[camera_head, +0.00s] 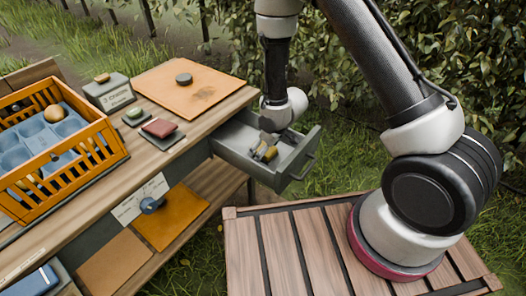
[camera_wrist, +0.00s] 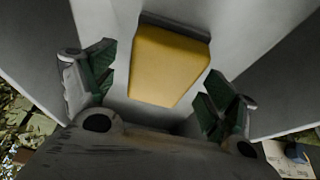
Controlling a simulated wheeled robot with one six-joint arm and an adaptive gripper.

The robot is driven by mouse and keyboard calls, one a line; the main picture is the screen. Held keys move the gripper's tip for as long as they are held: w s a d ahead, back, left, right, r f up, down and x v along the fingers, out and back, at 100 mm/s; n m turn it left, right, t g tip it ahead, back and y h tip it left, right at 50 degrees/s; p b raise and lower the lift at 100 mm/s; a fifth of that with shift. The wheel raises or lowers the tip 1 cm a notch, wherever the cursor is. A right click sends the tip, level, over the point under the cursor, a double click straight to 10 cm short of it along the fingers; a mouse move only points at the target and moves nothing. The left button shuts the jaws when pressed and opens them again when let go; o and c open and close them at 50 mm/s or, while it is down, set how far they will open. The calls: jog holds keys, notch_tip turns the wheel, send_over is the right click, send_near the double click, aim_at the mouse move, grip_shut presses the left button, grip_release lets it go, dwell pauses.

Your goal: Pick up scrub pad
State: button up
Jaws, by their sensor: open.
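The scrub pad, a yellow block (camera_wrist: 168,65), lies in the open grey drawer and fills the middle of the wrist view. It also shows as a small yellow patch in the head view (camera_head: 270,154), partly hidden by my gripper. My gripper (camera_wrist: 157,88) is open, with its green-lined fingers on either side of the pad. A gap shows between the pad and each finger, so it is not held. In the head view my gripper (camera_head: 265,148) reaches down into the drawer.
The grey drawer (camera_head: 307,167) is pulled out from the wooden bench (camera_head: 205,128), its walls close around my gripper. An orange crate (camera_head: 118,158) stands on the bench at left. A brown board with a dark knob (camera_head: 208,78) lies near the back. Foliage is behind.

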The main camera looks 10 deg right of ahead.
jog(key=shift+w+a+f, duration=0.1)
jog(key=shift+f, duration=0.15)
jog(key=c, duration=1.1)
jog(key=shift+r, duration=0.1)
notch_tip(320, 180, up, 10)
jog(key=shift+f, duration=0.1)
